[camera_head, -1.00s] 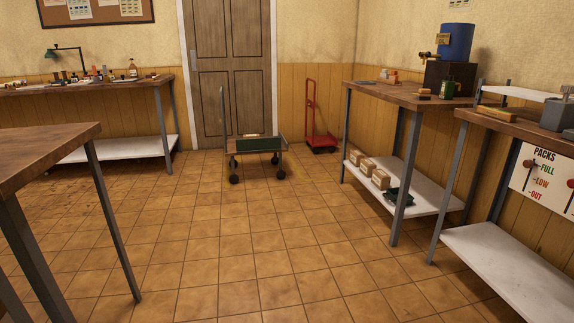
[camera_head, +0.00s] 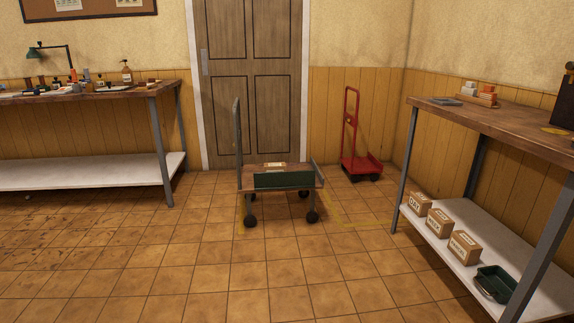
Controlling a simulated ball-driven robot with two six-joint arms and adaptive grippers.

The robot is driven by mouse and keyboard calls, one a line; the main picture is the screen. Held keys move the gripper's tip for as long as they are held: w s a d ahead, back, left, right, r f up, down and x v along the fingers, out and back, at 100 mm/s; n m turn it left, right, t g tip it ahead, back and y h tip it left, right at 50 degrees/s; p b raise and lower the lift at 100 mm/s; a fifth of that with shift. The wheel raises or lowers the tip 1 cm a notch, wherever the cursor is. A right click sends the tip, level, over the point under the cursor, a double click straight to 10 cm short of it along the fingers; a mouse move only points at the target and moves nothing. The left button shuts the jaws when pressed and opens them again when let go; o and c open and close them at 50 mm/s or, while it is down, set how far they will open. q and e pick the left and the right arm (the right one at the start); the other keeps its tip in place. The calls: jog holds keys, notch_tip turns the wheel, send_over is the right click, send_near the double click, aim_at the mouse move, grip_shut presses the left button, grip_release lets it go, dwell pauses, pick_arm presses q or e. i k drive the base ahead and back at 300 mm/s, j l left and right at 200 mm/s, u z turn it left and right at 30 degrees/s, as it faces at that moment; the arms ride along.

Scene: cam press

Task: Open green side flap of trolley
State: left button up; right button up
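The trolley (camera_head: 247,188) stands on the tiled floor in front of the door, with a grey push handle upright at its left end and dark wheels below. Its green side flap (camera_head: 283,180) is on the side facing me, a dark green panel along the edge of the wooden deck. The panel looks upright, but its exact angle is hard to tell from here. A small light-coloured box (camera_head: 274,165) shows on the deck behind the flap. Neither of my grippers is in view.
A red hand truck (camera_head: 352,140) stands behind the trolley to the right. A workbench (camera_head: 500,128) with boxes on its lower shelf is at the right, another bench (camera_head: 100,95) at the left. The tiled floor (camera_head: 230,280) before the trolley is clear.

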aim_at(299, 178)
jog(key=i+l+z, duration=0.1)
jog(key=i+z, duration=0.15)
jog(key=i, duration=0.7)
jog(key=i+z, duration=0.25)
jog(key=i, duration=0.65)
jog(key=i+l+u, duration=0.1)
jog(key=i+u, duration=0.35)
jog(key=i+l+u, duration=0.3)
jog(key=i+u, duration=0.2)
jog(key=i+l+u, duration=0.75)
jog(key=u, duration=0.15)
jog(key=i+l+u, duration=0.5)
jog(key=k, duration=0.05)
